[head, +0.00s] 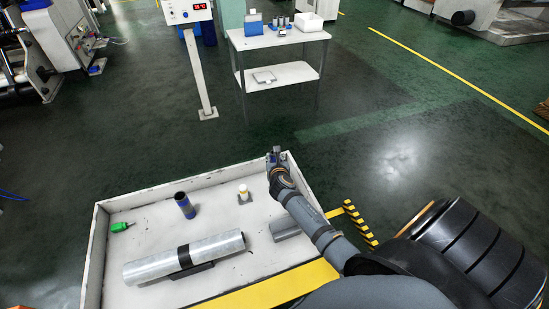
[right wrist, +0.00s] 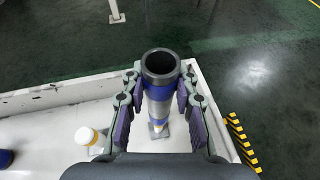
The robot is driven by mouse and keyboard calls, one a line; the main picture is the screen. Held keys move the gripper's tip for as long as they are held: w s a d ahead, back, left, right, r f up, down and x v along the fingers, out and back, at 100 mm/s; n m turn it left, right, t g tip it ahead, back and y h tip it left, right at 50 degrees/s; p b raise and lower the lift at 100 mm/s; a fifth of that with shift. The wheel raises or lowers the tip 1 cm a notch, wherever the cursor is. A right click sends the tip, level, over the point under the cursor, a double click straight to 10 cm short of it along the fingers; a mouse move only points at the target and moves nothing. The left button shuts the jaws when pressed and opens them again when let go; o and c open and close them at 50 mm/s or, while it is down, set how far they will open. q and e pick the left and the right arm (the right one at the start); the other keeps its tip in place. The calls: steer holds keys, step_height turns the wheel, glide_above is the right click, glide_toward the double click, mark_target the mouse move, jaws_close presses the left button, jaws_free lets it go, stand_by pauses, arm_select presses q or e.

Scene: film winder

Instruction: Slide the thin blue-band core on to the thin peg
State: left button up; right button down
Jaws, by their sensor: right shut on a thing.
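My right gripper (right wrist: 160,88) is shut on the thin blue-band core (right wrist: 159,93), a grey tube with a dark open top end facing the wrist camera. In the head view the right gripper (head: 276,157) is over the back wall of the white tray (head: 150,200), and the core in it is small there. A grey base (right wrist: 158,130) shows below the core in the right wrist view. I cannot tell whether a peg is inside the core. My left gripper is out of view.
A yellow strip (head: 275,288) runs along the front. A white side table (head: 280,37) stands farther back.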

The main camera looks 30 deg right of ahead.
steer(key=shift+f+b, duration=1.75)
steer(key=shift+f, duration=0.6)
steer(key=shift+p, duration=0.45)
